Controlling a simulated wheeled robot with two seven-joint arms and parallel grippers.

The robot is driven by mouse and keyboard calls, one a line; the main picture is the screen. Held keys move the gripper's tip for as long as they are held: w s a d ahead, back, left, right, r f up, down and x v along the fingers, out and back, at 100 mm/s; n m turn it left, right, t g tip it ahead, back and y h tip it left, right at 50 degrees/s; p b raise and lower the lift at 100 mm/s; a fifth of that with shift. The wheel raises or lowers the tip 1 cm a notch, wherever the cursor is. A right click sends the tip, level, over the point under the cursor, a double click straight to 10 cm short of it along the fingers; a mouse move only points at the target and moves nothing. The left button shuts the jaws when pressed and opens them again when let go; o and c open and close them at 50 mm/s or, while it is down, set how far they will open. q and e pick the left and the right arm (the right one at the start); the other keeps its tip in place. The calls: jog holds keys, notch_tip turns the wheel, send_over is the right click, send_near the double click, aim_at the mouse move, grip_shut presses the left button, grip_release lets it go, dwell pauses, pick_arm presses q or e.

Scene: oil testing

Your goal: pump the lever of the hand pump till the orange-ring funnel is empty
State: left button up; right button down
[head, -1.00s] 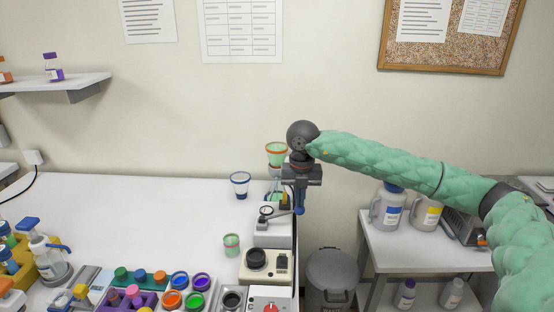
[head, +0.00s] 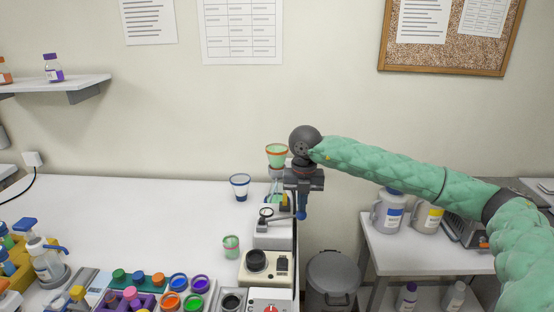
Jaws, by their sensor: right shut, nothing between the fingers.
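The orange-ring funnel (head: 277,155) stands upright at the back right of the bench, and green shows inside it. The hand pump is a pale box (head: 273,235) at the bench's right edge, with a small round gauge (head: 266,213) on top. Its lever (head: 285,217) sticks out to the right and ends in a blue knob (head: 301,215). My right gripper (head: 303,205) points down over the knob, shut with nothing between its fingers. The fingertips are at or just above the knob; I cannot tell whether they touch. My left gripper is not in view.
A blue-ring funnel (head: 240,186) stands left of the pump, and a small green cup (head: 231,246) in front. A beige device (head: 266,265) sits nearer. A bin (head: 332,278) and a side table (head: 420,256) with jugs stand right. The bench's left middle is clear.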

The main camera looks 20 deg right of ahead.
jog(key=shift+f, duration=0.2)
jog(key=shift+s+d+f+b, duration=0.1)
jog(key=shift+d+f+b, duration=0.05)
jog(key=shift+f+b, duration=0.55)
jog(key=shift+d+f+b, duration=0.1)
jog(key=shift+f+b, duration=0.6)
jog(key=shift+f, duration=0.05)
jog(key=shift+r, duration=0.1)
jog(key=shift+w+a+r+p, duration=0.15)
jog(key=shift+a+r+p, duration=0.25)
jog(key=shift+r, duration=0.9)
jog(key=shift+w+a+r+p, duration=0.1)
jog(key=shift+a+r+p, duration=0.1)
jog(key=shift+r+p, duration=0.75)
jog(key=shift+w+a+r+p, duration=0.2)
jog(key=shift+a+r, duration=0.1)
jog(key=shift+r, duration=1.3)
jog(key=shift+f, duration=0.2)
